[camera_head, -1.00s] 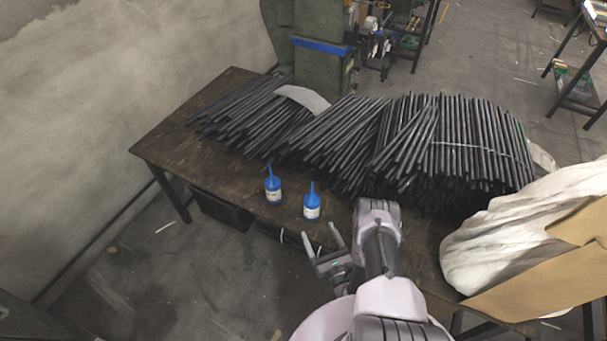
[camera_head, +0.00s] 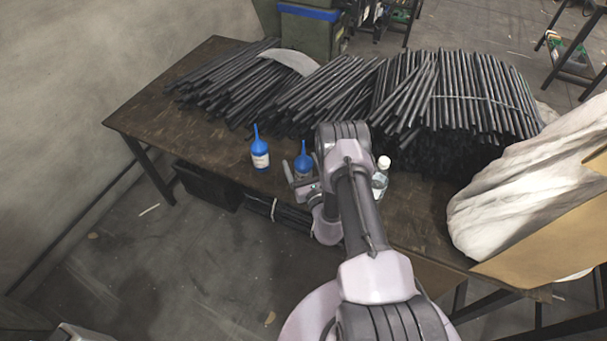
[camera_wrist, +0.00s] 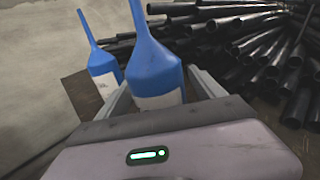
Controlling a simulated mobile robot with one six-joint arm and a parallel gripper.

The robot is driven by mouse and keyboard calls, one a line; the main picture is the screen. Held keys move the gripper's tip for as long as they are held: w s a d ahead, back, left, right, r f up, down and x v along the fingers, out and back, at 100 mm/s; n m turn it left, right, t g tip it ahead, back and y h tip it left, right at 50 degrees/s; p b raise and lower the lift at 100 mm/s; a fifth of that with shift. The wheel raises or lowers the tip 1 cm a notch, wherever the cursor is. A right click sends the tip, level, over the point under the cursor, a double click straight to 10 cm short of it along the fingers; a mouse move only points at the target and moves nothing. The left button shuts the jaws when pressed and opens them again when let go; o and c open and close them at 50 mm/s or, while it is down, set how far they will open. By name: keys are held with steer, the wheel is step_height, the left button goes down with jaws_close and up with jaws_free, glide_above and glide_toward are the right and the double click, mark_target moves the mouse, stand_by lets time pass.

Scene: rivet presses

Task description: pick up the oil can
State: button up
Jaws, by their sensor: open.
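Two blue oil cans with thin spouts and white labels stand upright near the table's front edge. The left oil can (camera_head: 260,152) stands apart from my gripper. The right oil can (camera_head: 303,160) is close to my gripper (camera_head: 298,176), which partly hides its lower part in the head view. In the wrist view the nearer oil can (camera_wrist: 153,65) stands between the two open fingers (camera_wrist: 160,88), its base hidden by the gripper body. The other oil can (camera_wrist: 104,72) shows to its left, beyond the left finger. I cannot tell whether either finger touches the nearer can.
A wooden table (camera_head: 150,115) carries a large pile of dark rods (camera_head: 330,88) behind the cans. A clear bottle with a white cap (camera_head: 381,178) stands right of my arm. A white cloth sack (camera_head: 500,205) and cardboard (camera_head: 550,240) lie at the right. The table's left end is bare.

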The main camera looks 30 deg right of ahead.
steer(key=shift+w, duration=0.3)
jaws_close()
steer(key=shift+r, duration=0.1)
